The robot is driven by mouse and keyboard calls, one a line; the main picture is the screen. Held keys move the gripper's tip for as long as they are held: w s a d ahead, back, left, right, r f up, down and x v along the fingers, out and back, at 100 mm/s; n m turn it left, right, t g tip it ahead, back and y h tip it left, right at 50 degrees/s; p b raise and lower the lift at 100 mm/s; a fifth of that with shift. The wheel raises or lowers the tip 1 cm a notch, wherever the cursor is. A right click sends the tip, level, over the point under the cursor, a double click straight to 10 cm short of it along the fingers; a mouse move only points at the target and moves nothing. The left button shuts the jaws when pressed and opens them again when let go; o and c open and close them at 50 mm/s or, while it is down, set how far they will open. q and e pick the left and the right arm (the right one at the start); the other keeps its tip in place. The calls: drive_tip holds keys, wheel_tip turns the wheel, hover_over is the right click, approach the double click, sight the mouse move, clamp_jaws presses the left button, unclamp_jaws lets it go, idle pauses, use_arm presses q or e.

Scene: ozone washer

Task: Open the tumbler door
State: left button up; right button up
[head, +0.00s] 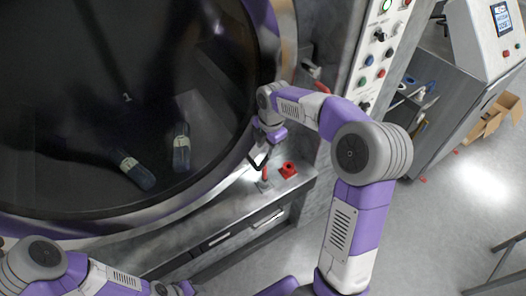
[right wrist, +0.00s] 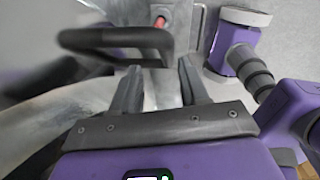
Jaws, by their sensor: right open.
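The tumbler door (head: 110,95) is a large round dark glass pane in a metal rim, filling the left of the head view. It looks shut. A black loop handle (head: 257,161) sits at its lower right rim; in the right wrist view the handle (right wrist: 118,37) lies just beyond the fingertips. My right gripper (head: 268,146) is beside the handle. In the right wrist view its two fingers (right wrist: 160,78) are apart with nothing held between them. My left arm (head: 75,270) shows at the bottom left, its gripper out of frame.
A metal ledge (head: 225,205) with a red fitting (head: 288,170) lies below the door. A button panel (head: 377,50) stands right of the door. A grey cabinet with a screen (head: 490,35) and a cardboard box (head: 490,118) stand farther right. The floor (head: 440,215) there is mostly clear.

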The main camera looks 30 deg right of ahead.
wheel_tip(320, 180, down, 6)
drive_tip(key=shift+d+r, duration=0.1)
drive_tip(key=shift+s, duration=0.15)
clamp_jaws()
idle(0.3)
